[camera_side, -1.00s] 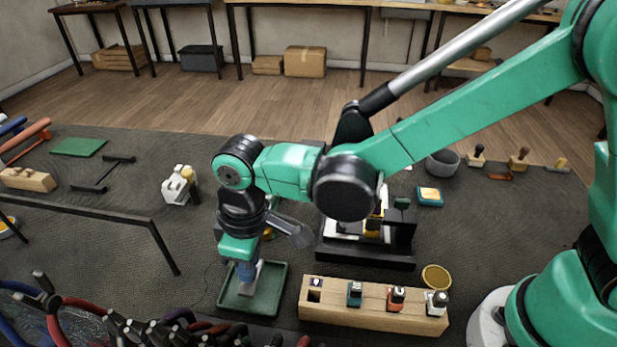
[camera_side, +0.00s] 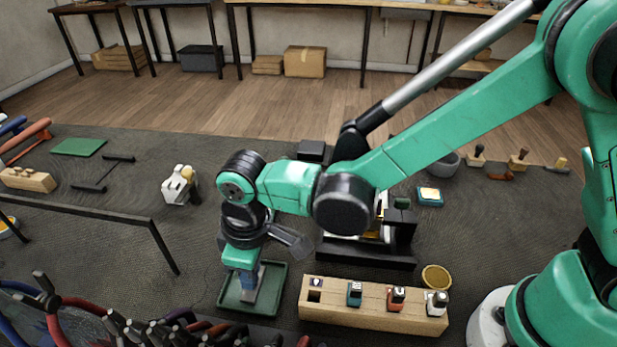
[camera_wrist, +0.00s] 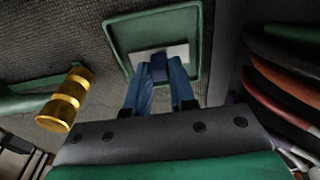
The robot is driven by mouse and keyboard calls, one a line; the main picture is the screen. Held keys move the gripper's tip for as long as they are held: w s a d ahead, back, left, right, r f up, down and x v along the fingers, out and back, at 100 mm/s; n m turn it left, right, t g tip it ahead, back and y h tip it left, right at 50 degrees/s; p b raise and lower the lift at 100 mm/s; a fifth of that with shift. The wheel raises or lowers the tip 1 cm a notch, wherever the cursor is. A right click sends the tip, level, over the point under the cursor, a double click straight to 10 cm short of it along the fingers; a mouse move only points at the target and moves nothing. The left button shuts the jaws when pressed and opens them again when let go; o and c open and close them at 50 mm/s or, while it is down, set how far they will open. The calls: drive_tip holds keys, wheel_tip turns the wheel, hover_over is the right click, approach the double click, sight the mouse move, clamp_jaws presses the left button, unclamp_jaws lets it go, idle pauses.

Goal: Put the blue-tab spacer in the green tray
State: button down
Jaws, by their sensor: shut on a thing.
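My gripper (camera_side: 250,275) points down over the green tray (camera_side: 278,290), inside its outline in the side view. In the wrist view, my gripper's blue fingers (camera_wrist: 158,72) are shut on the spacer, a pale grey plate (camera_wrist: 177,52) with a dark blue tab between the fingertips. The spacer is over the green tray (camera_wrist: 196,25) in that view too. In the side view, the spacer's grey body shows below the fingers, low in the tray. I cannot tell whether it touches the tray floor.
A wooden block (camera_side: 375,306) with a square hole and several tabbed pieces stands right of the tray. A black fixture (camera_side: 370,250) stands behind it. Coloured-handled tools (camera_side: 150,325) crowd the front left. A brass knob (camera_wrist: 65,100) shows left in the wrist view.

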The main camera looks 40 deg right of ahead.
drive_tip(key=shift+f, duration=0.1)
drive_tip(key=c, duration=0.7)
unclamp_jaws()
drive_tip(key=shift+c, duration=1)
drive_tip(key=shift+r, duration=1.5)
